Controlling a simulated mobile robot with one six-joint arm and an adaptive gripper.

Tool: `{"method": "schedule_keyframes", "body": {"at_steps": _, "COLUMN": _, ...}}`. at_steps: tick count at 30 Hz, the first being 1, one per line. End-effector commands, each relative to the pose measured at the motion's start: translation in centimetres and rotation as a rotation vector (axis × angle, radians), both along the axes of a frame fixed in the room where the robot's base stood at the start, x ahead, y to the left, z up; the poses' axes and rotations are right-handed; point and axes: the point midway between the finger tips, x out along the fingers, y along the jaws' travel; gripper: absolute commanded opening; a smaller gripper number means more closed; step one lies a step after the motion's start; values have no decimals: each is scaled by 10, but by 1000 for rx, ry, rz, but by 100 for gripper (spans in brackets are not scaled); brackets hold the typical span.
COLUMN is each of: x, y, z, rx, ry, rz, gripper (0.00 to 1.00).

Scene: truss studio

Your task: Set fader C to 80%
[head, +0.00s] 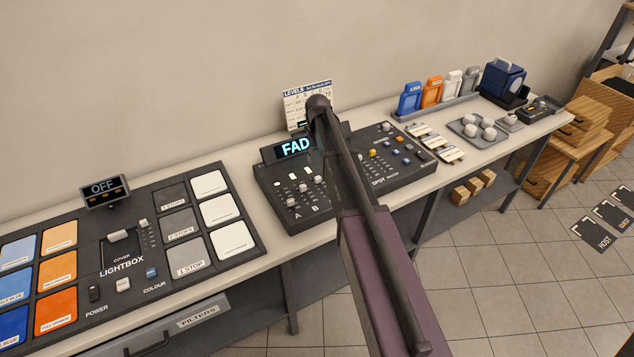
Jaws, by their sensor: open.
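The fader console (277,213) is a dark box on the white counter, mid-picture. My arm crosses over the console's right part. My gripper is not visible; the arm covers the area where its end could be.
The lightbox panel (150,220) lies on the left. The spot console (385,157) stands right of my arm. A levels card (296,106) leans at the wall behind. Farther right are coloured holders (432,92), a tray of white pieces (479,130) and a blue device (502,80).

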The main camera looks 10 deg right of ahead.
Motion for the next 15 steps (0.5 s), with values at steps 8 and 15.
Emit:
{"method": "schedule_keyframes", "body": {"at_steps": 8, "x": 0, "y": 0, "z": -26, "rx": 0, "ry": 0, "rz": 1, "gripper": 69}}
{"method": "schedule_keyframes", "body": {"at_steps": 15, "x": 0, "y": 1, "z": -45, "rx": 0, "ry": 0, "rz": 1, "gripper": 69}}
